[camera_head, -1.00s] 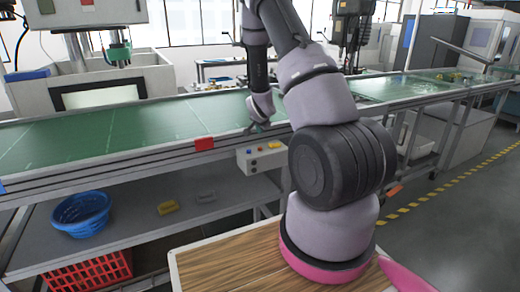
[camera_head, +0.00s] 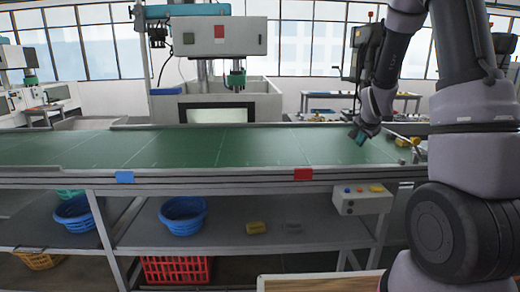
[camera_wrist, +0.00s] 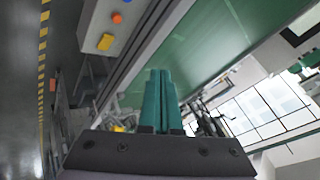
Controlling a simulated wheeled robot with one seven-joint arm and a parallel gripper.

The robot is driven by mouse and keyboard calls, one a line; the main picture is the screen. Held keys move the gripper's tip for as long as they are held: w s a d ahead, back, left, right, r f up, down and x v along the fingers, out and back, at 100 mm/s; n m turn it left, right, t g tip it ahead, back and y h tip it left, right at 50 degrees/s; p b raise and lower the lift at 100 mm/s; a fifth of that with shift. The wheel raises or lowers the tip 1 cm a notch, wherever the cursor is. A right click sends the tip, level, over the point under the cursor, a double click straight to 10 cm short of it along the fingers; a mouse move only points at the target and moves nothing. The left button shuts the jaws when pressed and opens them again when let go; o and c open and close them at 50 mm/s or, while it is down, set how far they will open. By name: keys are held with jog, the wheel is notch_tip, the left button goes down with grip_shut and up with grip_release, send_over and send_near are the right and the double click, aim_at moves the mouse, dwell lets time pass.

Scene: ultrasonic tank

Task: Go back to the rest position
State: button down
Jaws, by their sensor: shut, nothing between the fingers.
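My gripper (camera_head: 358,135) hangs over the right part of the green conveyor table (camera_head: 215,150) in the head view. In the wrist view its two green fingers (camera_wrist: 161,100) lie side by side, closed with nothing held between them. My arm rises at the right of the head view, bent at the elbow with the forearm pointing down. The gripper appears apart from the table surface.
A control box (camera_head: 362,198) with buttons is fixed to the table's front edge, below my gripper. A machine with a tank (camera_head: 262,105) stands behind the table.

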jog(key=s+a+r+n+y, duration=0.2)
jog(key=s+a+r+n, duration=0.35)
jog(key=s+r, duration=0.95)
jog(key=s+a+r+n+y, duration=0.1)
jog(key=s+a+r, duration=0.2)
jog(key=s, duration=0.5)
jog(key=s+a+r+n+g+y, duration=0.1)
jog(key=s+a+r, duration=0.2)
jog(key=s, duration=0.6)
jog(key=shift+a, duration=0.7)
